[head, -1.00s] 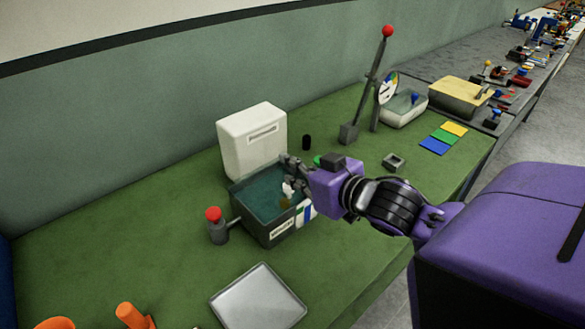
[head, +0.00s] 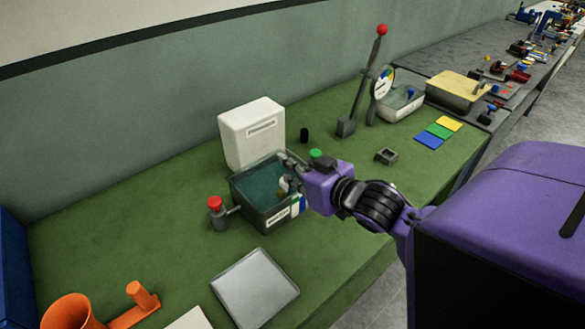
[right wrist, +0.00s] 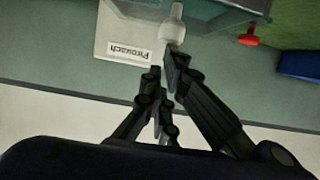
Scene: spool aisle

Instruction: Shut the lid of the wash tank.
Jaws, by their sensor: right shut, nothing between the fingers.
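The wash tank (head: 257,213) is a dark grey open box with teal liquid on the green bench. Its white lid (head: 251,133) stands upright at the tank's back edge, and the lid's label also shows upside down in the right wrist view (right wrist: 117,48). My right gripper (head: 287,162) is shut and empty at the tank's right side, near the rim and the lid's lower right. In the right wrist view its dark fingers (right wrist: 172,58) point at the lid, close to a small white piece (right wrist: 172,28). Contact cannot be told. My left gripper is not in view.
A red-topped knob (head: 215,203) stands left of the tank. A grey tray (head: 255,286) lies in front. A green button (head: 316,154) is behind my right wrist. A tall red-knobbed lever (head: 365,85) stands farther back. Orange parts (head: 70,312) are at lower left.

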